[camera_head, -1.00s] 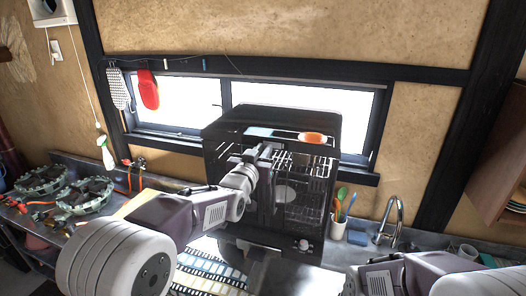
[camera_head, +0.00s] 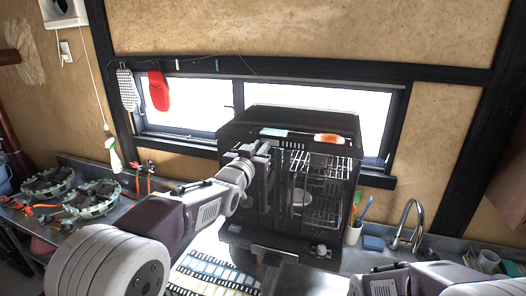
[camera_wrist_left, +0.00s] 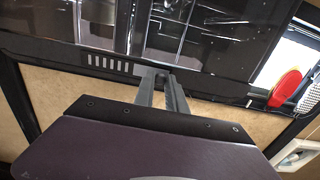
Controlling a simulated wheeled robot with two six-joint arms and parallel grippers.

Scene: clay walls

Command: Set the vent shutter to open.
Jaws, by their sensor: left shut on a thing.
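The vent shutter's row of pale slots (camera_wrist_left: 105,64) shows in the left wrist view on the black dishwasher-like cabinet's front strip. In the head view, small slots (camera_head: 293,146) show to the right of my left gripper (camera_head: 262,150), near the cabinet's (camera_head: 300,122) top front edge. In the left wrist view my left gripper (camera_wrist_left: 160,78) is shut on a small tab at the end of the slots. Its fingertips hide most of the tab. My right arm shows at the lower right of the head view, but its gripper is out of frame.
An orange-and-white item (camera_head: 328,138) lies on the cabinet top. Racks with dishes show inside it. A utensil cup (camera_head: 353,233), blue sponge (camera_head: 373,243) and tap (camera_head: 408,225) stand to the right. A patterned mat (camera_head: 215,275) lies in front.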

